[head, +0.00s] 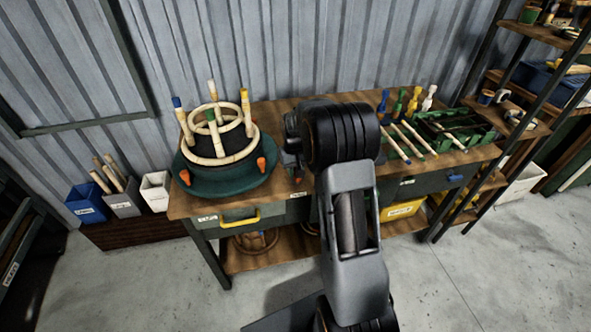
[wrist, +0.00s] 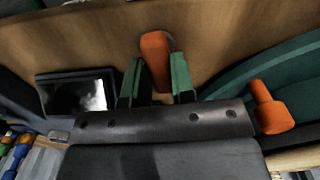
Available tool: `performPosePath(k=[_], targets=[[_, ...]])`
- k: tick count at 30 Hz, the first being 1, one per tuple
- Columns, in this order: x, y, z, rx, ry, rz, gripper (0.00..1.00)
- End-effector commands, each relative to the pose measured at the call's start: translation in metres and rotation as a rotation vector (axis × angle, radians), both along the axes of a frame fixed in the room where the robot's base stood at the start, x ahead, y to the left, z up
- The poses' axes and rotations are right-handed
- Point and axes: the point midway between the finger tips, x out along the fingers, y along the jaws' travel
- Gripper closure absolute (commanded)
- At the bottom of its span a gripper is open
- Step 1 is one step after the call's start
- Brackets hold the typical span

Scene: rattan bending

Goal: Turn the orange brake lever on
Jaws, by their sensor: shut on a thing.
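The orange brake lever (wrist: 155,46) stands between the two green fingers of my gripper (wrist: 158,66) in the wrist view. The fingers are shut on it, and its rounded end sticks out past their tips. In the head view my arm hides most of the gripper, and a small bit of orange (head: 298,181) shows at its left by the bench's front edge. Whether the lever is on or off cannot be told.
A round green turntable (head: 190,186) with a rattan ring former and orange knobs (head: 185,177) stands left of my arm. One orange knob (wrist: 272,108) is close right of the gripper in the wrist view. A dark box with a screen (wrist: 80,93) is at left. Rattan sticks (head: 415,138) lie right.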

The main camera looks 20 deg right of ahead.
Motion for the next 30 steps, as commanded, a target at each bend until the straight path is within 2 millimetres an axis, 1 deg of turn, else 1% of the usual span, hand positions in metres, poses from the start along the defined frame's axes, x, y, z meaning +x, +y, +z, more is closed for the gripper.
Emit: performPosePath(k=[9, 24, 25, 30], targets=[[0.0002, -0.0001, 0.0007, 0.000, -0.001, -0.092, 1.00], [0.0003, -0.0001, 0.0007, 0.000, -0.001, -0.107, 1.00], [0.0003, -0.0001, 0.0007, 0.000, -0.001, -0.107, 0.76], [0.0002, 0.0000, 0.0005, 0.000, -0.001, -0.107, 0.59]])
